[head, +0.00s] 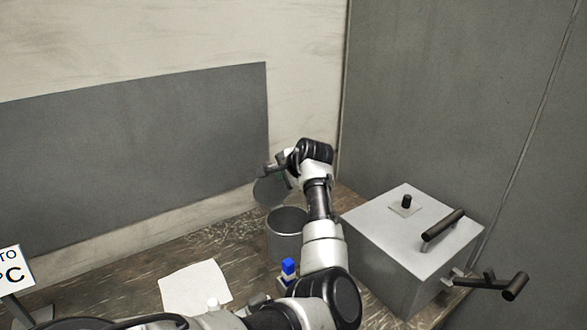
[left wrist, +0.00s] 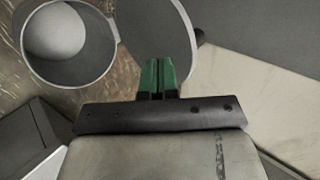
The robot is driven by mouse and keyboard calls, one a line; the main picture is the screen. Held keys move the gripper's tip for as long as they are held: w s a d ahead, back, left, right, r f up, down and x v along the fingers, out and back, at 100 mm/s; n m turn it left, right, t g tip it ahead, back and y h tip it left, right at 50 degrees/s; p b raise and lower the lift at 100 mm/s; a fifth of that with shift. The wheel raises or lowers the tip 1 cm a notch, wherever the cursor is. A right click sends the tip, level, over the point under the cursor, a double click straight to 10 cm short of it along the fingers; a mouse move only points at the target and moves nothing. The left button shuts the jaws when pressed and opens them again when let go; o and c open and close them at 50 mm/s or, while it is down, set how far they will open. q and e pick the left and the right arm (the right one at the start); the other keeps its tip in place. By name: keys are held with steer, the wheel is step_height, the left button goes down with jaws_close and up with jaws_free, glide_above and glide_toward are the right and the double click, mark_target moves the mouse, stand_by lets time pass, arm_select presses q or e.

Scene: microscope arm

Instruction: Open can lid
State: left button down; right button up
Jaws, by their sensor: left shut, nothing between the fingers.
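A grey metal can (head: 285,240) stands on the table in the head view, with its round mouth uncovered. Its round lid (head: 268,192) stands tilted up at the back rim of the can. In the left wrist view the open can (left wrist: 68,45) is at top left, and the lid (left wrist: 158,28) is beside it at top middle. My left gripper (left wrist: 158,78) has green fingertips that are together and empty. They overlap the lid's near edge in that view; I cannot tell whether they touch it. My right gripper is not in view.
A grey metal box (head: 400,245) with a dark handle and a knob stands right of the can. A small blue-topped object (head: 288,268) and a white sheet (head: 195,287) lie in front. A sign (head: 12,270) is at far left. Walls close off the back.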

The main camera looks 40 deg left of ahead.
mark_target(275, 164)
arm_select(q)
steer(key=shift+w+a, duration=0.25)
steer(key=shift+a, duration=0.6)
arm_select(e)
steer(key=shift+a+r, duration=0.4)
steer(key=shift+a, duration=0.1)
arm_select(q)
steer(key=shift+r, duration=0.1)
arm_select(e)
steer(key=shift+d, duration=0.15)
arm_select(q)
steer(key=shift+w+a+r+p, duration=0.15)
steer(key=shift+a+r+p, duration=0.05)
steer(key=shift+a+p, duration=0.45)
steer(key=shift+w+a+r+p, duration=0.15)
steer(key=shift+a+r+p, duration=0.05)
steer(key=shift+a+p, duration=0.4)
steer(key=shift+w+a+f, duration=0.15)
steer(key=shift+a+f, duration=0.05)
steer(key=shift+a, duration=0.35)
steer(key=shift+d, duration=0.1)
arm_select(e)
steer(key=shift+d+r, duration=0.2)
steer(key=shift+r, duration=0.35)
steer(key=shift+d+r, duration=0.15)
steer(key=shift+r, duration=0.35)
arm_select(q)
steer(key=shift+d, duration=0.1)
